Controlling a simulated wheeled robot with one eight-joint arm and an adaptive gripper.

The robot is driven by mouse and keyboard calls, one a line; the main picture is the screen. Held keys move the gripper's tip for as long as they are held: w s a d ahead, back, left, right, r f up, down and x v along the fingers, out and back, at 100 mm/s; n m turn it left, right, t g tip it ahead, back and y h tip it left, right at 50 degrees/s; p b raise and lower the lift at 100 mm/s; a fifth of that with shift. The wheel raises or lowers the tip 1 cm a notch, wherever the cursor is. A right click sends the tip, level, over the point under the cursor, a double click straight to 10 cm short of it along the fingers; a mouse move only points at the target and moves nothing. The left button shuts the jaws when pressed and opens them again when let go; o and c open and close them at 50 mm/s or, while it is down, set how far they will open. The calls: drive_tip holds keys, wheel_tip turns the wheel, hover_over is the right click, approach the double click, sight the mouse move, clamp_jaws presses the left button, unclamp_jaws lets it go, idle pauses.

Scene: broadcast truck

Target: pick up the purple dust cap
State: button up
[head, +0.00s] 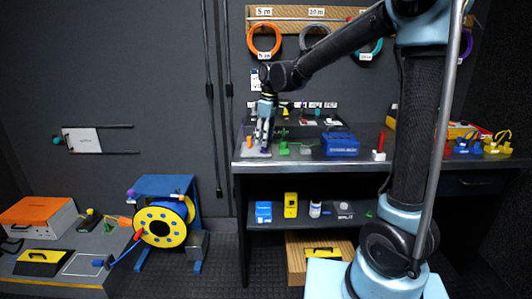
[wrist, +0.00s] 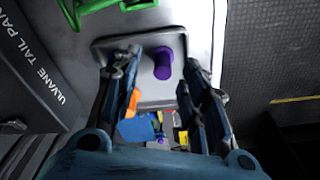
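The purple dust cap (wrist: 163,63) lies on a shallow grey tray (wrist: 146,40) with a raised rim, in the wrist view. It looks like a short cylinder with a darker end. My gripper (wrist: 158,72) is open, with one finger on each side of the cap in the picture. A gap shows between each finger and the cap; I cannot tell how far the fingertips are above the tray. In the head view my gripper (head: 264,146) points down over the left end of the workbench (head: 300,168), and a bit of purple shows at its tips.
An orange piece (wrist: 132,103) sits close by the left finger in the wrist view. A green frame (wrist: 118,6) stands just beyond the tray. Farther right on the bench are a blue box (head: 340,145) and a red-and-white item (head: 379,147). Dark floor lies beyond the bench edge.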

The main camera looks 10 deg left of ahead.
drive_tip(key=shift+a+f, duration=0.15)
drive_tip(key=shift+f, duration=1.25)
drive_tip(key=c, duration=0.9)
drive_tip(key=shift+o, duration=0.2)
drive_tip(key=shift+r, duration=0.15)
